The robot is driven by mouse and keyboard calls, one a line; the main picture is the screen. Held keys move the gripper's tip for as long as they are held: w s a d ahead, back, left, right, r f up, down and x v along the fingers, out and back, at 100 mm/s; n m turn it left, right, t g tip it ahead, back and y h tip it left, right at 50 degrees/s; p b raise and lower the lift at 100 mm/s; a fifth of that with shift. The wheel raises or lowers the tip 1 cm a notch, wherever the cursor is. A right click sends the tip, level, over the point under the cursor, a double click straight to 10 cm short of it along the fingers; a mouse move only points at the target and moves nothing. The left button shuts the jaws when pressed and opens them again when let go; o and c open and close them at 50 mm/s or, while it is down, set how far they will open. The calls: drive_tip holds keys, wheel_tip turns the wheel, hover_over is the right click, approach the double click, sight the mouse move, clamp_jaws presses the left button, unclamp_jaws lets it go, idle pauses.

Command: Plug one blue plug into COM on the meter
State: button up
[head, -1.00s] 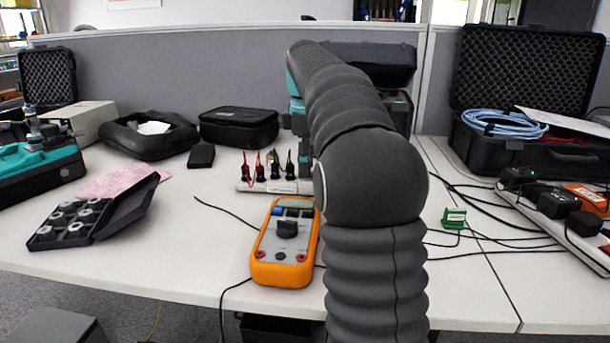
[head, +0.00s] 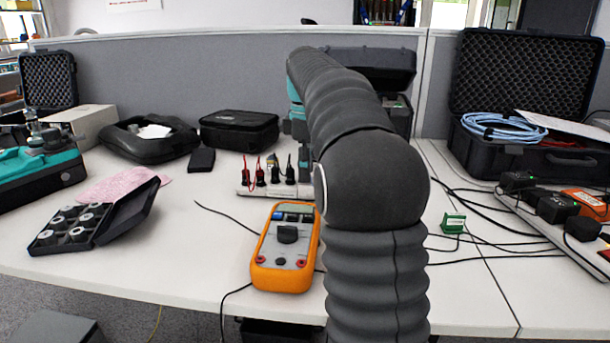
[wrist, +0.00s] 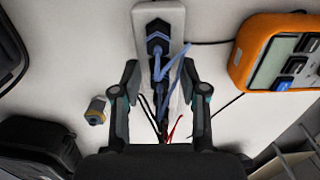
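The orange meter (head: 285,282) lies face up near the table's front edge, with a dial, a small screen and a row of sockets at its near end; the socket labels are too small to read. It also shows at the upper right of the wrist view (wrist: 243,55). A white plug rack (head: 243,191) stands behind it, holding red and black plugs. In the wrist view, blue plugs (wrist: 157,30) with blue leads sit in the rack (wrist: 178,14). My gripper (wrist: 161,70) is open over the rack, one finger on each side, with nothing visibly held.
A yellow-grey cylinder (wrist: 97,112) lies left of the rack in the wrist view. An open black parts box (head: 85,228) is at left, a black pouch (head: 238,131) behind. A power strip (head: 560,222) and cables are at right. The table left of the meter is mostly clear.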

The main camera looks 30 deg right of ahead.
clamp_jaws()
drive_tip(key=shift+r+p, duration=0.75)
drive_tip(key=shift+p, duration=0.85)
idle(0.9)
drive_tip(key=shift+r, duration=0.1)
drive_tip(key=shift+r+p, duration=0.4)
drive_tip(key=shift+r, duration=1.25)
